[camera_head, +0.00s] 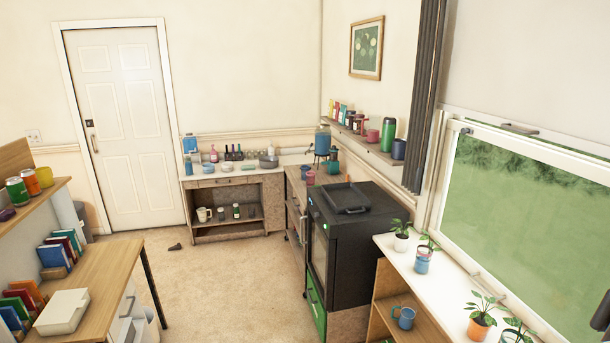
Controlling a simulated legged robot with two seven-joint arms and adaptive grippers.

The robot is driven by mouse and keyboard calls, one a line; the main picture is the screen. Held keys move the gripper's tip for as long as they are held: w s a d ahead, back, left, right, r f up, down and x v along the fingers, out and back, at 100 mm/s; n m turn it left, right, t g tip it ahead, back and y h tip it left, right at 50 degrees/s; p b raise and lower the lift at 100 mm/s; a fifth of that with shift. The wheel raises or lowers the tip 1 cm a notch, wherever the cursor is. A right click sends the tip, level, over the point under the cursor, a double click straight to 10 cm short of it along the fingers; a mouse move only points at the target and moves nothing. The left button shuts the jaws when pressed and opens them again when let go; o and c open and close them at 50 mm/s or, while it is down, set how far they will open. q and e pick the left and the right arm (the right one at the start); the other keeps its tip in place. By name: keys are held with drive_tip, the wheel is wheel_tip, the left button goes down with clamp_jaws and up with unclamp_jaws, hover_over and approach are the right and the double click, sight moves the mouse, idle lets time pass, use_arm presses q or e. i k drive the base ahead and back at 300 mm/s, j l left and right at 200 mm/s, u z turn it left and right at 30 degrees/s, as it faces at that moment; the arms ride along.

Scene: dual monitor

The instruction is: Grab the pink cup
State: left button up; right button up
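A pinkish-red cup (372,137) stands on the wall shelf at the upper right, beside a tall green container. A second pinkish cup (310,177) stands on the far counter, left of the black oven. Both are small in the view, and I cannot tell which one the task names.
A black oven (349,245) stands between the far counter and the white window sill (450,289) with potted plants. A wooden desk (112,268) with books and a white box is at the left. Open carpet (225,285) lies between them. A small dark object lies on it.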

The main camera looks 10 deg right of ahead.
sight(311, 179)
drive_tip(key=i+u, duration=0.2)
drive_tip(key=i, duration=2.45)
drive_tip(key=i+j+z, duration=0.15)
drive_tip(key=i+z, duration=0.25)
drive_tip(key=i, duration=0.2)
drive_tip(key=i+j+z, duration=0.45)
drive_tip(key=i, duration=0.15)
drive_tip(key=i+j+z, duration=0.4)
drive_tip(key=i+j, duration=0.05)
drive_tip(key=i, duration=0.1)
